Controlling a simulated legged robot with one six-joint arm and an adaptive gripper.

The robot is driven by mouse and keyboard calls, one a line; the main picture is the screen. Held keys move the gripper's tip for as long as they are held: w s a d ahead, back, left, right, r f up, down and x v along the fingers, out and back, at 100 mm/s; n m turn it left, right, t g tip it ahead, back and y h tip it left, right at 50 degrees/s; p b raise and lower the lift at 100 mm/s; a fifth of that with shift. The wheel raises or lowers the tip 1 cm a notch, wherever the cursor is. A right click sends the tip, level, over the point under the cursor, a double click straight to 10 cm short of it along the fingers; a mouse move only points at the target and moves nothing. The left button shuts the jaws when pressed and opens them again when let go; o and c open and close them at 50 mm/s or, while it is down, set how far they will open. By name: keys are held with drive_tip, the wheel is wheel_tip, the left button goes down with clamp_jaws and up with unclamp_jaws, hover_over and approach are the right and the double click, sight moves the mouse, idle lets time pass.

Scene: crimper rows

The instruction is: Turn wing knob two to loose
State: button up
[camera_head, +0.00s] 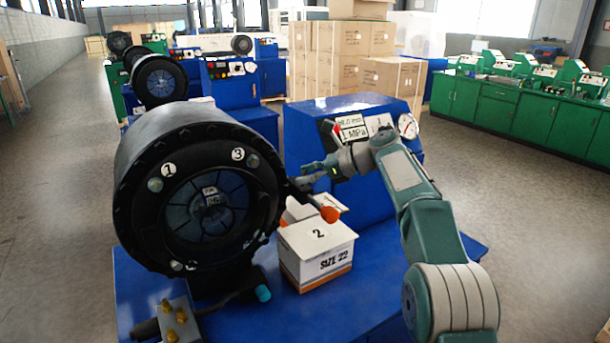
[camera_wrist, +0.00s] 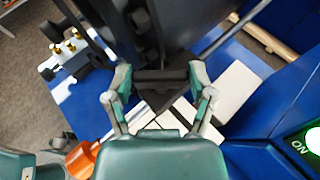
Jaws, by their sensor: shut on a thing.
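The black crimper head (camera_head: 135,190) stands on the blue bench, with number discs 1 and 3 on its face. My gripper (camera_head: 305,179) is at the right side of this head. In the wrist view, my gripper (camera_wrist: 160,82) has its two fingers closed on the ends of a dark bar-shaped part (camera_wrist: 160,75). The bar looks like a wing knob, lying crosswise between the fingers. I cannot read a number or a loose mark on it. In the head view the gripped part is mostly hidden by the fingers and the crimper's edge.
A white carton (camera_head: 318,255) marked 2 and SIZE 22 stands below my gripper. An orange-tipped handle (camera_head: 330,214) is just above it. A blue control cabinet (camera_head: 350,110) with a gauge (camera_head: 407,126) stands behind. Brass fittings (camera_head: 177,322) sit at the front left.

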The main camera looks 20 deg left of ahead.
drive_tip(key=shift+w+f+n+g, duration=0.15)
drive_tip(key=shift+f+n+g, duration=0.05)
drive_tip(key=shift+n+g, duration=0.1)
idle(0.4)
drive_tip(key=o, duration=1.1)
drive_tip(key=shift+c, duration=0.2)
drive_tip(key=shift+r, duration=0.1)
drive_tip(key=shift+w+d+r, duration=0.1)
drive_tip(key=shift+w+d, duration=0.1)
drive_tip(key=shift+d, duration=0.15)
drive_tip(key=w+d, duration=0.2)
drive_tip(key=d, duration=1)
drive_tip(key=shift+w, duration=0.3)
